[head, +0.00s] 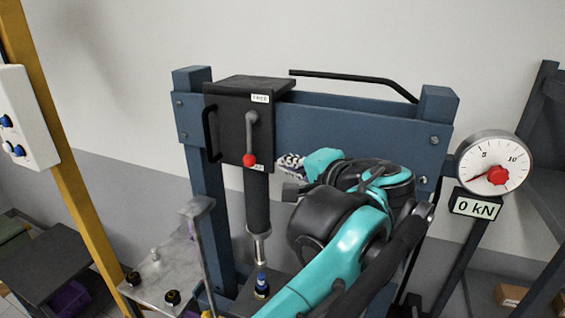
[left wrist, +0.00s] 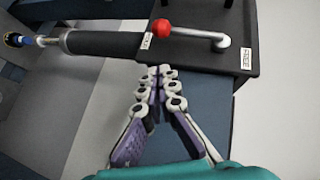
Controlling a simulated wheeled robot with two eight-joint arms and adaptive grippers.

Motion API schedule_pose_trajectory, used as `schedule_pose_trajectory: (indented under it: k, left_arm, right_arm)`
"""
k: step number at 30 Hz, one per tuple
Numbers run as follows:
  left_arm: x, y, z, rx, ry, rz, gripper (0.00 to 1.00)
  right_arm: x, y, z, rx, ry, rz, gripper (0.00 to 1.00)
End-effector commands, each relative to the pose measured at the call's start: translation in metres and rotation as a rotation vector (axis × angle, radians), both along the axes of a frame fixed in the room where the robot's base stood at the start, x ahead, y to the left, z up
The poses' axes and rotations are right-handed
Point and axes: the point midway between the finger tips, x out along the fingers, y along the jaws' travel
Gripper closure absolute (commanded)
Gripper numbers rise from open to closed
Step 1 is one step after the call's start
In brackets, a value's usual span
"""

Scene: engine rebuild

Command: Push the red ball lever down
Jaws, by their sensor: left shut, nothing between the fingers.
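The lever (head: 251,137) is a grey rod on the front of a black box (head: 230,125). It points down from its pivot, with the red ball (head: 249,160) at its lower end. In the left wrist view the red ball (left wrist: 161,28) and grey rod (left wrist: 195,35) lie beyond my fingertips. A label (head: 260,98) reading "FREE" is near the top of the box; a lower label (left wrist: 147,40) is beside the ball. My left gripper (head: 282,161) is shut and empty, just right of the ball, apparently not touching it. My right gripper is not in view.
The box hangs on a blue press frame (head: 350,130), above a black cylinder (head: 257,205) with a bright rod. A gauge (head: 494,163) and a display (head: 476,206) reading "0 kN" stand right. A yellow post (head: 60,150) stands left. A black bar (head: 350,77) sticks out above the frame.

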Motion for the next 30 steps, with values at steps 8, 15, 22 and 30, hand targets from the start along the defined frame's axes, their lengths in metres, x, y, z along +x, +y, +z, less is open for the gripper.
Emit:
schedule_pose_trajectory:
  k: [8,15,22,30]
  left_arm:
    - [-0.033,-0.024,0.009,0.0,0.0,-0.003,1.0]
    - [-0.039,-0.027,0.011,0.0,0.0,0.0,1.0]
    - [-0.038,-0.026,0.009,-0.002,0.002,0.001,1.0]
    - [-0.044,0.034,-0.107,-0.132,0.129,0.055,1.0]
  right_arm:
    - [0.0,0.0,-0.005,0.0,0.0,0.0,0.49]
    - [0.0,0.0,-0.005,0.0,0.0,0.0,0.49]
    - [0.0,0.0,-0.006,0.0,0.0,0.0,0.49]
    - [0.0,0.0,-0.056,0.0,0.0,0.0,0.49]
